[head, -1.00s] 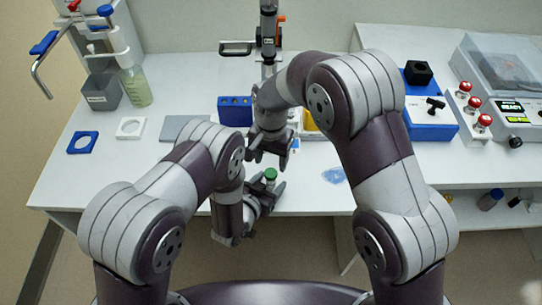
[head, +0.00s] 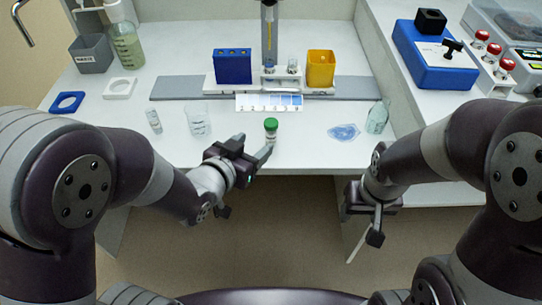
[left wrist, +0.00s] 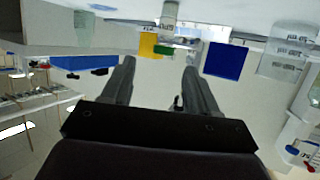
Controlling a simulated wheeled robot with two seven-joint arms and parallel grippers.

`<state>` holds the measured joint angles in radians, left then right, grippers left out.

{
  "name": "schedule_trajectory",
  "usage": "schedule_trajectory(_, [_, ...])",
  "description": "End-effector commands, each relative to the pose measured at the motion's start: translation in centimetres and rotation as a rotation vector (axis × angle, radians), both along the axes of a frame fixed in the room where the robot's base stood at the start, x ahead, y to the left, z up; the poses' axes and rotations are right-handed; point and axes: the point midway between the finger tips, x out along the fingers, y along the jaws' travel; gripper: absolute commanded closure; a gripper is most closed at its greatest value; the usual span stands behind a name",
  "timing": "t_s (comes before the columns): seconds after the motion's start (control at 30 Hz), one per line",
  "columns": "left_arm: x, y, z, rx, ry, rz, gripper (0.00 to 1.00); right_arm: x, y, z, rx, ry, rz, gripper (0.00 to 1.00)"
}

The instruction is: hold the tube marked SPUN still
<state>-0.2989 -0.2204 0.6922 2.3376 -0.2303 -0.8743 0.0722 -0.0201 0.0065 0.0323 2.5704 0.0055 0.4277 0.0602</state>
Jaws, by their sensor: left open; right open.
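A small tube with a green cap (head: 271,127) stands upright near the front edge of the white bench. I cannot read its marking, so I cannot confirm that it is the SPUN one. My left gripper (head: 254,147) is open at the bench edge, just left of and in front of this tube. In the left wrist view the green cap (left wrist: 165,51) shows between and beyond the open fingers, with nothing held. My right gripper (head: 362,220) is open and empty, low in front of the bench, right of the tube.
A clear beaker (head: 198,121) and a small vial (head: 153,121) stand left of the tube. A blue spill-like patch (head: 344,132) and a flask (head: 377,117) lie to its right. Behind are a blue rack (head: 233,67) and a yellow container (head: 320,69).

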Motion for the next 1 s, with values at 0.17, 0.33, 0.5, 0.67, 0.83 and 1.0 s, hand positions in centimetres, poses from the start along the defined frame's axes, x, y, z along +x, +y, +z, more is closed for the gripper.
schedule_trajectory(0.17, [2.2, -1.2, -1.6, 0.005, 0.027, 0.002, 0.41, 0.5, 0.0, -0.4, -0.008, -0.015, 0.070, 0.42])
schedule_trajectory(0.33, [5.2, -2.7, -2.8, 0.004, 0.024, 0.003, 0.41, 0.5, 0.1, -1.0, -0.008, -0.015, 0.068, 0.42])
schedule_trajectory(0.5, [6.9, -3.4, -3.8, 0.004, 0.024, 0.003, 0.41, 0.5, 0.1, -1.5, -0.007, -0.014, 0.068, 0.42])
schedule_trajectory(0.67, [9.4, -4.5, -5.3, 0.004, 0.023, 0.003, 0.41, 0.6, 0.1, -2.2, -0.007, -0.014, 0.067, 0.42])
schedule_trajectory(0.83, [10.4, -5.0, -5.5, 0.004, 0.022, 0.004, 0.41, 0.6, 0.1, -2.3, -0.007, -0.013, 0.067, 0.42])
schedule_trajectory(1.0, [10.4, -5.0, -5.5, 0.004, 0.022, 0.004, 0.47, 0.6, 0.1, -2.2, -0.007, -0.014, 0.067, 0.42])
